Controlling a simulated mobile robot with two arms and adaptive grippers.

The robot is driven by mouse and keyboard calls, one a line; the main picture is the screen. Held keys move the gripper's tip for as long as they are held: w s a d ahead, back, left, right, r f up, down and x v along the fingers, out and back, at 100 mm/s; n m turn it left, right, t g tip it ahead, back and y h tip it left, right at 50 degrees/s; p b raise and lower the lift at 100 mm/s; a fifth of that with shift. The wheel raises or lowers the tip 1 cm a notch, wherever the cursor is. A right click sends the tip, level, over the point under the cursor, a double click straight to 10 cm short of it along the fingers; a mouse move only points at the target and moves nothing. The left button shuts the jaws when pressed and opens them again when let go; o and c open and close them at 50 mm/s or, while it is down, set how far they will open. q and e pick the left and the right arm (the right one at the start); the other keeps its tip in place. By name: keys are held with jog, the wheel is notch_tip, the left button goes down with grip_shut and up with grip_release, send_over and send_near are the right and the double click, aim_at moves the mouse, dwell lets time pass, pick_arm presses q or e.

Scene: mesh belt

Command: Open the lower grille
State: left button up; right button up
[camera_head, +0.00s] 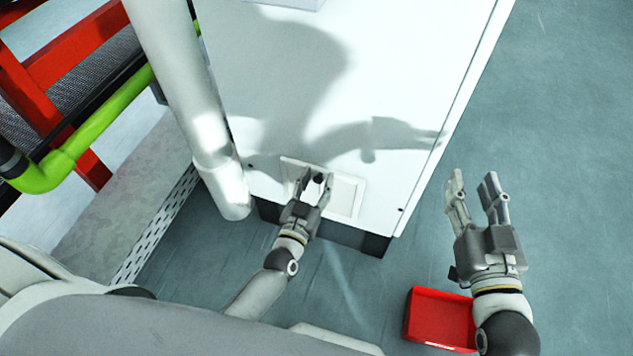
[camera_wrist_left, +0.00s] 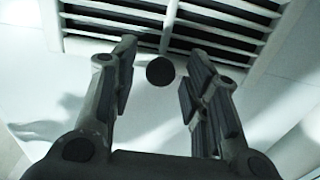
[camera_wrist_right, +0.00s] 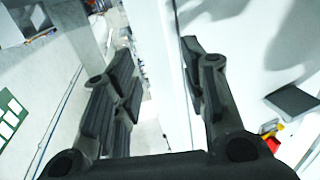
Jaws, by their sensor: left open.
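The lower grille (camera_head: 347,197) is a white framed panel low on the front of the white cabinet. Its pale slats (camera_wrist_left: 205,30) with dark gaps show across the top of the left wrist view. A round black knob (camera_wrist_left: 160,71) lies between the fingers of my left gripper in that view, with space visible on both sides. In the head view my left gripper (camera_head: 314,180) is open in front of the grille, around the knob. It partly hides the grille. My right gripper (camera_head: 473,186) is open and empty, to the right of the cabinet.
The white cabinet (camera_head: 290,90) has a dark base near the floor. A red bin (camera_head: 440,318) sits on the floor below my right gripper. A green pipe (camera_head: 95,130) and red frame (camera_head: 75,55) stand at the left. The floor (camera_head: 575,140) at the right is clear.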

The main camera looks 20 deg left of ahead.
pick_arm(q)
jog(key=shift+c, duration=0.2)
grip_shut()
